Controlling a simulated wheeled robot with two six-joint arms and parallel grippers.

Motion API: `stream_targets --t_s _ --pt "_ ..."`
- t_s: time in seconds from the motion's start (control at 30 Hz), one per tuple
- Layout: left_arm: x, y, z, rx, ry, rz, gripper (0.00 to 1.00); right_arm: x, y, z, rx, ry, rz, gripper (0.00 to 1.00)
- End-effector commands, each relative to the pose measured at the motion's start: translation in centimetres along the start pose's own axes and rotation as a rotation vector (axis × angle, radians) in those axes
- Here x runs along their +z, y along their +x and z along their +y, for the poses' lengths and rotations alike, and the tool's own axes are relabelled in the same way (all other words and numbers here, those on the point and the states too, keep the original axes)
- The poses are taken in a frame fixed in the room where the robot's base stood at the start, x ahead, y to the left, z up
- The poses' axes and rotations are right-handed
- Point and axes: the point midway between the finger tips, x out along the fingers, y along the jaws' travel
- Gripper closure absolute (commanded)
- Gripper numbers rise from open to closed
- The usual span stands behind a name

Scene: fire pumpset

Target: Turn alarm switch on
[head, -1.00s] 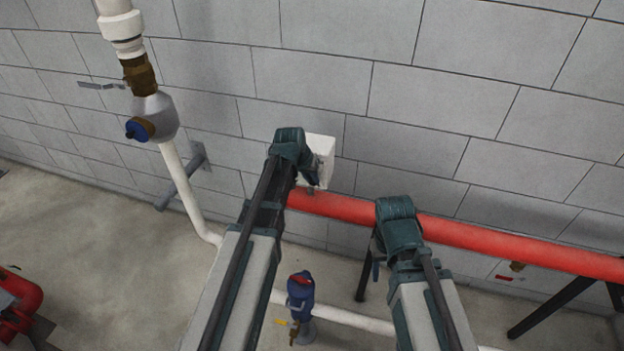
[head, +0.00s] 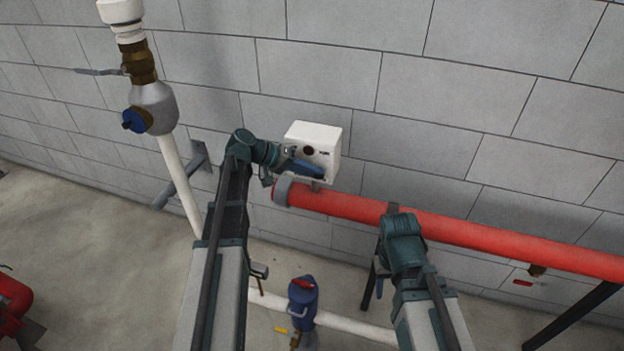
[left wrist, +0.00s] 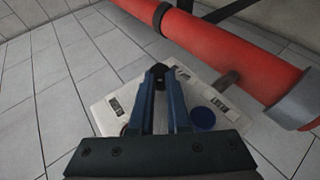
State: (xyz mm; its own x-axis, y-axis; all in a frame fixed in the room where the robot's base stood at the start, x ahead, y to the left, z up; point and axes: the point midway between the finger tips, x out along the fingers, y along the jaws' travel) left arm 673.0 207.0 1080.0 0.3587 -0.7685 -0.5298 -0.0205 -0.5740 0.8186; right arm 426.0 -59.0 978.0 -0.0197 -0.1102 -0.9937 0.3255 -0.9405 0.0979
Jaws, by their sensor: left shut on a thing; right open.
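The white alarm box (head: 330,137) is by the block wall, just above the end of the red pipe. Its face shows a dark red round button (head: 307,151). My left gripper (head: 318,172) is at the lower part of this face, its blue fingers against it. In the left wrist view the fingers (left wrist: 160,72) are closed together at the tips over the white box (left wrist: 132,66), at a small dark piece that looks like the switch. The switch is mostly hidden by the fingers. A blue round button (left wrist: 202,118) shows beside them. My right gripper (head: 379,287) is below its dark wrist, away from the box, small and partly hidden.
The red pipe (head: 460,232) runs right from below the box, on black legs. A white pipe with a grey valve (head: 155,108) stands at the left. A blue valve (head: 303,293) stands on the floor pipe between my arms. The wall above the box is clear.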

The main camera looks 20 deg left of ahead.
Motion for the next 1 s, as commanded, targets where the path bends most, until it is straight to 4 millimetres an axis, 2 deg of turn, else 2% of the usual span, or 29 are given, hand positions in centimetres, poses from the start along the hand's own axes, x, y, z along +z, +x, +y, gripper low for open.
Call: stream_targets --t_s 0.03,0.23,0.8,0.83,0.97,1.0 --pt "0.2 0.4 -0.2 0.024 -0.007 -0.007 1.00 -0.1 0.8 -0.1 0.000 0.000 0.000 0.50" --pt "0.2 0.3 0.0 0.079 -0.029 -0.008 1.00 -0.1 1.6 -0.1 0.000 0.000 0.000 0.50" --pt "0.2 0.2 0.3 0.104 -0.039 -0.008 1.00 -0.1 1.8 -0.2 0.000 0.000 0.000 0.50" --pt "0.2 0.2 0.3 0.103 -0.039 -0.008 0.80 -0.1 1.8 -0.2 0.000 0.000 0.000 0.50" --pt "0.2 0.2 0.2 0.101 -0.039 -0.007 0.56 -0.1 1.8 -0.2 0.000 0.000 0.000 0.50" --pt "0.1 0.1 0.2 0.101 -0.039 -0.006 0.55 -0.1 1.8 -0.2 0.000 0.000 0.000 0.50"
